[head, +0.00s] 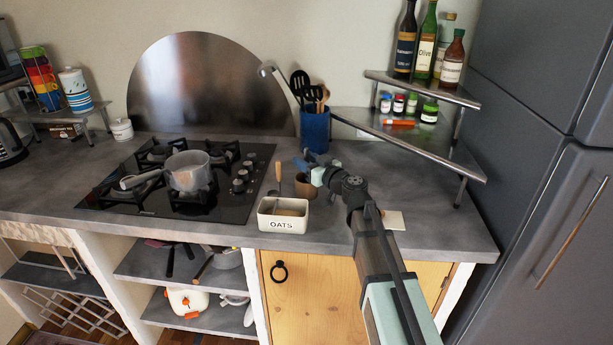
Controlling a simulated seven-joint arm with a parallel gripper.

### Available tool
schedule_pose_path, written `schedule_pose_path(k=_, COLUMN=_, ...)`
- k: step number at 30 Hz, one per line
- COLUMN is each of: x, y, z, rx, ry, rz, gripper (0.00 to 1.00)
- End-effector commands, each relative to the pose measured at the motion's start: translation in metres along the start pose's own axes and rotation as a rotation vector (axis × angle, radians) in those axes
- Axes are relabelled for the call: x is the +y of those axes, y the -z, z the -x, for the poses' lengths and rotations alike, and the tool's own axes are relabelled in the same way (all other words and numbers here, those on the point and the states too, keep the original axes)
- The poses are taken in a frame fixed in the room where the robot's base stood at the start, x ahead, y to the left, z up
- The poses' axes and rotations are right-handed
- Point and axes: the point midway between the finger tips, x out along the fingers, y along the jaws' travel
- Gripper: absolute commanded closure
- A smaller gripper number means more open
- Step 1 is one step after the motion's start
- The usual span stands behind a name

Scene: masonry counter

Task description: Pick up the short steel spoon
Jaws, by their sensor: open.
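My gripper (307,169) is open over the counter, its fingers above and beside a brown cup (305,187). Nothing shows between the fingers, though the view is small. I cannot clearly make out a short steel spoon. A thin upright utensil with a light brown handle (278,172) stands left of my gripper, behind the white OATS box (283,223); I cannot tell if it is a spoon. A long steel ladle (266,71) leans out of the blue utensil pot (315,130) with black and wooden utensils.
A gas hob (215,205) with a steel saucepan (188,171) lies to the left. A steel corner shelf (410,135) with bottles and jars stands at the back right. A pale square (393,220) lies right of my arm. A tall grey fridge (545,190) bounds the right.

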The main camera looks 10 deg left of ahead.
Motion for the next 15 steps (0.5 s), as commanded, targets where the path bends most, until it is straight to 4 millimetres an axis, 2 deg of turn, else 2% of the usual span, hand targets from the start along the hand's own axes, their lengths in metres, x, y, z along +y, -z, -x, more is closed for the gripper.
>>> schedule_pose_path(k=5, x=-0.0003, y=0.0000, z=0.0003, rx=0.000, ry=0.000, rz=0.000, gripper=0.57)
schedule_pose_path(k=15, x=-0.0004, y=0.0002, z=0.0005, rx=0.000, ry=0.000, rz=0.000, gripper=0.88)
